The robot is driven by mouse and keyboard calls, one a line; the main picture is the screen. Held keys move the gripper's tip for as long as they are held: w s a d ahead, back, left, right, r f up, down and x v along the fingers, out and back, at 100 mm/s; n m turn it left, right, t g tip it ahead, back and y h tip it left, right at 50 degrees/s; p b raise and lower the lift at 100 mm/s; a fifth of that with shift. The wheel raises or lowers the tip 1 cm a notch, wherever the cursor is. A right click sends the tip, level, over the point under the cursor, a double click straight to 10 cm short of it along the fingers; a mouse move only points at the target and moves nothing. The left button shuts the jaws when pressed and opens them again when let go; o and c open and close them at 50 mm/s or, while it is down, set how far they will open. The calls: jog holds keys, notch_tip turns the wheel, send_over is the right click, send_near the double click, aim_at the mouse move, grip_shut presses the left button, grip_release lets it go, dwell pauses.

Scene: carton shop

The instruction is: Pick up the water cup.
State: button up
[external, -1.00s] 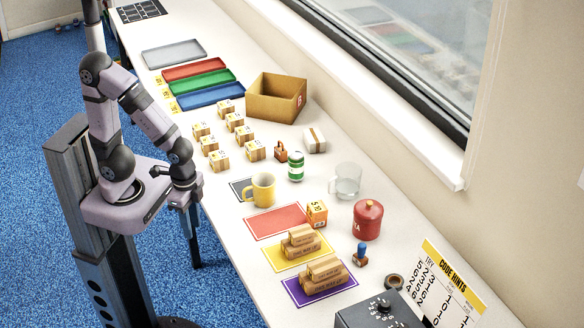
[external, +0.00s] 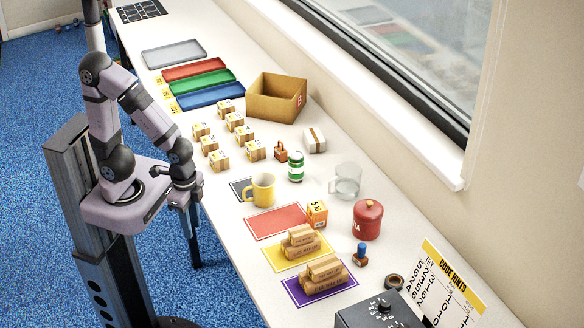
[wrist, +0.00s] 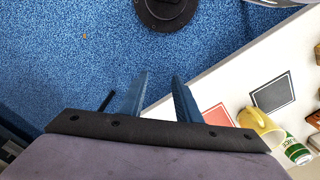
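A clear glass cup with a handle (external: 347,182) stands upright on the white table, right of the green-and-white can. I cannot tell clearly how much water it holds. A yellow mug (external: 263,190) stands nearer my arm, partly on a dark mat; it also shows at the right of the wrist view (wrist: 262,127). My gripper (external: 184,202) hangs by the table's near edge, left of the mug and well away from the glass cup. In the wrist view my gripper's blue fingers (wrist: 161,76) are apart with nothing between them. The glass cup is not visible there.
The can (external: 295,167), a red lidded jar (external: 368,221) and an orange-and-white box (external: 317,213) stand around the glass cup. Several small cartons and an open cardboard box (external: 262,104) stand farther back. A window wall borders the far side.

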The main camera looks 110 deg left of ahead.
notch_tip(320, 180, up, 5)
jog(key=w+a+f+n+t+y+b, duration=0.1)
jog(key=w+a+f+n+t+b, duration=0.2)
jog(key=w+a, duration=0.5)
jog(key=w+a+f+n+t+y+b, duration=0.15)
jog(key=w+a+t, duration=0.25)
jog(key=w, duration=0.7)
jog(key=w+a+r+n+t+y+b, duration=0.2)
jog(key=a+y, duration=0.1)
jog(key=a, duration=0.5)
jog(key=w+a+r+n+t+y+b, duration=0.1)
jog(key=w+a+n+y+b, duration=0.1)
jog(key=a, duration=0.7)
jog(key=shift+t+y, duration=0.3)
jog(key=shift+y, duration=0.25)
jog(key=f, duration=0.4)
jog(key=shift+w+a+f, duration=0.1)
jog(key=shift+w+a, duration=0.1)
jog(key=shift+a, duration=0.05)
jog(key=shift+p+x, duration=0.5)
jog(key=shift+x, duration=0.5)
jog(key=shift+w+a, duration=0.1)
jog(key=shift+w, duration=0.05)
